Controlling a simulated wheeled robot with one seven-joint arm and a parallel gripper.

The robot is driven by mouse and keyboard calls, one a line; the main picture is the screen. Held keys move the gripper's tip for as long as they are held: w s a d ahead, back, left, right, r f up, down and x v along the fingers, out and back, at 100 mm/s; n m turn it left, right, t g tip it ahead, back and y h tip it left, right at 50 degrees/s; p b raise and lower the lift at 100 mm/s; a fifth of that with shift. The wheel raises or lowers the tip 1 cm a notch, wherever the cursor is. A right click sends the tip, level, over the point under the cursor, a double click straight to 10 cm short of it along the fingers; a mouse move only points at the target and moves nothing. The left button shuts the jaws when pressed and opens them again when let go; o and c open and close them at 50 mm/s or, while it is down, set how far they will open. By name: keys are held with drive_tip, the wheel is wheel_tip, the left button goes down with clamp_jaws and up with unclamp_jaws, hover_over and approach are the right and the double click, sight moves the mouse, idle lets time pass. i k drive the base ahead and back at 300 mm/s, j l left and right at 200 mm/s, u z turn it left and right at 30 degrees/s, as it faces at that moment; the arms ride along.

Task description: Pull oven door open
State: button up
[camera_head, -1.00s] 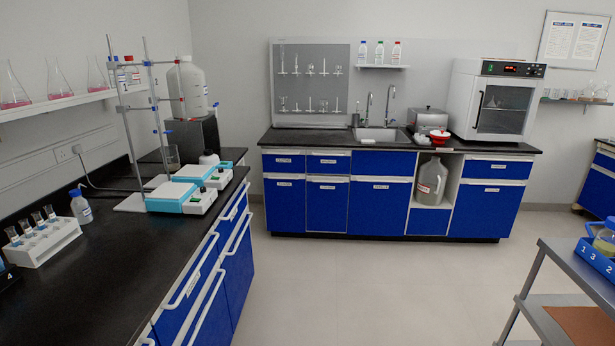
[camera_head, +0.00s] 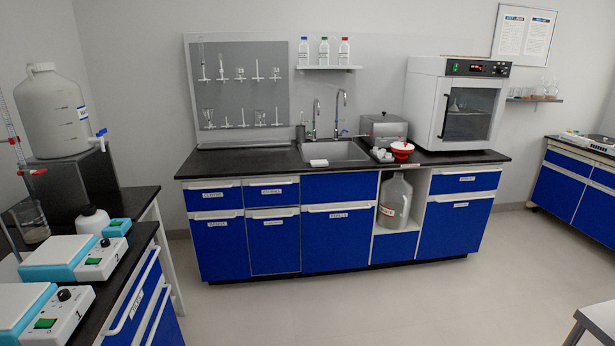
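The oven (camera_head: 457,104) is a white box with a dark control panel on top. It stands on the right end of the black counter along the back wall. Its door (camera_head: 468,113) has a dark window and looks shut. A vertical dark handle (camera_head: 446,117) is at the left side of the door. A flask shape shows dimly through the window. My gripper is not in view.
The back counter (camera_head: 240,161) has blue cabinets below. A bench (camera_head: 137,252) with blue drawers is at left. A grey cart corner (camera_head: 598,318) is at lower right. The floor (camera_head: 380,305) between is clear.

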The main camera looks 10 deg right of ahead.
sight(468, 113)
drive_tip(key=i, duration=1.85)
drive_tip(key=i+l+z, duration=0.1)
drive_tip(key=i+z, duration=0.15)
drive_tip(key=i, duration=0.6)
drive_tip(key=i+z, duration=0.25)
drive_tip(key=i, duration=0.6)
